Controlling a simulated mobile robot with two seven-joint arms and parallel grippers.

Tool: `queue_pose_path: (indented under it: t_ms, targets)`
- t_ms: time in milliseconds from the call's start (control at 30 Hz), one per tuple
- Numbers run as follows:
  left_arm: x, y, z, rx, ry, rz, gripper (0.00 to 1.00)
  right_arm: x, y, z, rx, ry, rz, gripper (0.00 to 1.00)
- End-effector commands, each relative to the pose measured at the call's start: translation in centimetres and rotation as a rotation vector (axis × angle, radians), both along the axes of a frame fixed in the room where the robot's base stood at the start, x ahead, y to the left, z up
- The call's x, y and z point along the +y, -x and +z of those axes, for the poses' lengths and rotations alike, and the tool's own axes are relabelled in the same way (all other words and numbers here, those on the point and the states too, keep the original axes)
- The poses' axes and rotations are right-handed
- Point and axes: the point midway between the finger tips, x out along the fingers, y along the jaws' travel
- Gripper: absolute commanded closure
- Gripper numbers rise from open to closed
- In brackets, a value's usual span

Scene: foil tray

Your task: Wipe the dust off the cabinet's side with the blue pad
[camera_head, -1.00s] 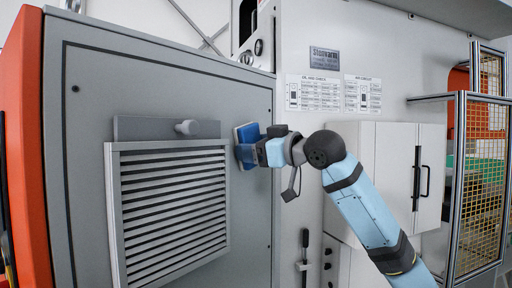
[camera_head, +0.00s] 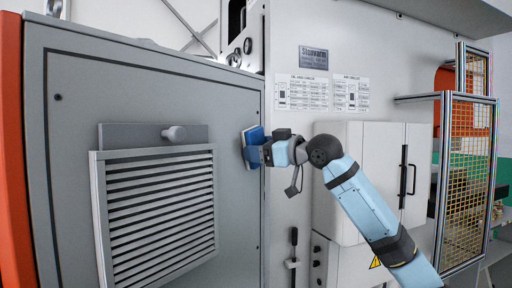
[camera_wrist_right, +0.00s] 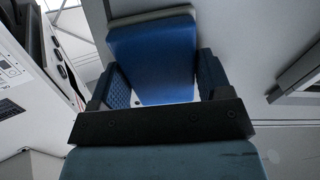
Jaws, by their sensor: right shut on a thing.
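My right gripper (camera_head: 262,153) reaches in from the right and is shut on the blue pad (camera_head: 251,143). The pad stands upright by the grey cabinet side (camera_head: 235,100), right of the louvred vent and close to the panel's right edge. In the right wrist view the pad (camera_wrist_right: 152,50) sits between the two dark blue fingers, with a pale layer along its far edge. I cannot tell whether its face touches the panel. No dust shows clearly on the panel in the head view; the pad and gripper hide a small part of it. My left gripper is not in view.
The louvred vent (camera_head: 160,220) and a grey bar with a round knob (camera_head: 174,133) stick out left of the pad. A white box with a black handle (camera_head: 365,180) is behind my right arm. A yellow mesh guard (camera_head: 468,150) stands at the right.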

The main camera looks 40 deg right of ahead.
Motion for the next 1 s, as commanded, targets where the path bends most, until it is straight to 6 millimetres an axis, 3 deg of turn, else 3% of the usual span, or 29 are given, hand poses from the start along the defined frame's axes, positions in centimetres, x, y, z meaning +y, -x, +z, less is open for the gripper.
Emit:
queue_pose_path:
  t_ms: [267, 700, 1000]
  targets:
    - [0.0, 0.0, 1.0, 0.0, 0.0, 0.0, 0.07, -0.4, -0.4, 0.2, 0.0, -0.001, 0.0, 0.47]
    - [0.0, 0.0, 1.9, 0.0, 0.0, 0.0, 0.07, 2.8, 0.8, 0.1, -0.001, 0.0, 0.001, 0.47]
    - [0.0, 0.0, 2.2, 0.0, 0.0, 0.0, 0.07, 3.9, 1.3, 0.1, 0.0, 0.0, 0.002, 0.47]
